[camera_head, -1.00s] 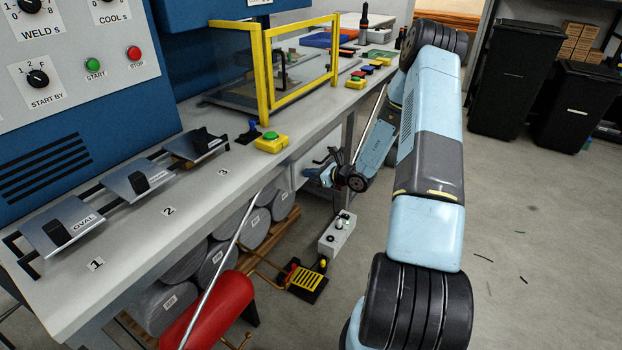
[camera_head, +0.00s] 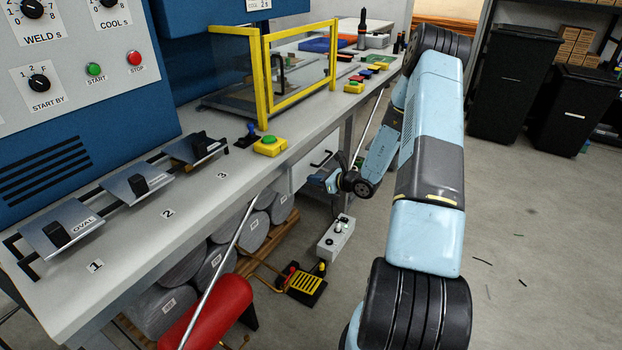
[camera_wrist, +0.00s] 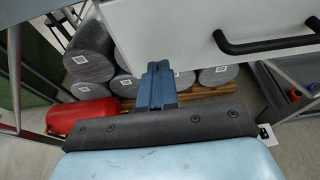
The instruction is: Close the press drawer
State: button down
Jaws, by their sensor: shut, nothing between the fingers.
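The press drawer (camera_head: 304,173) is a pale grey-white front with a black bar handle (camera_head: 322,159), under the bench near the yellow-framed guard. How far it stands out from the bench is hard to tell. In the wrist view its front (camera_wrist: 165,30) fills the upper part, with the handle (camera_wrist: 265,44) at the upper right. My gripper (camera_wrist: 157,68) is shut and empty. Its blue fingers point at the drawer's lower edge, left of the handle; contact cannot be told. In the head view my gripper (camera_head: 331,180) is small beside the drawer, partly hidden by my wrist.
The bench (camera_head: 130,245) runs along the left. Below it lie grey rolls (camera_head: 211,262), a red cylinder (camera_head: 212,310), a yellow-black foot pedal (camera_head: 302,284) and a grey control box (camera_head: 336,236). A long rod (camera_head: 222,262) slants in front.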

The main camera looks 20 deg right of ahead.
jog(key=v, duration=1)
jog(key=shift+s+d, duration=0.25)
jog(key=shift+d, duration=0.1)
jog(key=s+a+r+n+g, duration=0.45)
jog(key=a+r+n, duration=0.35)
jog(key=r, duration=0.3)
jog(key=s+a+r+n+g, duration=0.45)
jog(key=a+r+n, duration=0.3)
jog(key=r, duration=0.35)
jog(key=s+r+n+t+h, duration=0.1)
jog(key=s+r+n+h, duration=0.3)
jog(key=s, duration=0.7)
jog(key=s+a+r+n+t+h, duration=0.1)
jog(key=s+r+n+h, duration=0.3)
jog(key=s+r+n, duration=0.5)
jog(key=shift+s+a+r+t+h, duration=0.25)
jog(key=shift+s+r+t+h, duration=0.25)
jog(key=shift+s+r, duration=1.15)
jog(key=shift+s, duration=0.1)
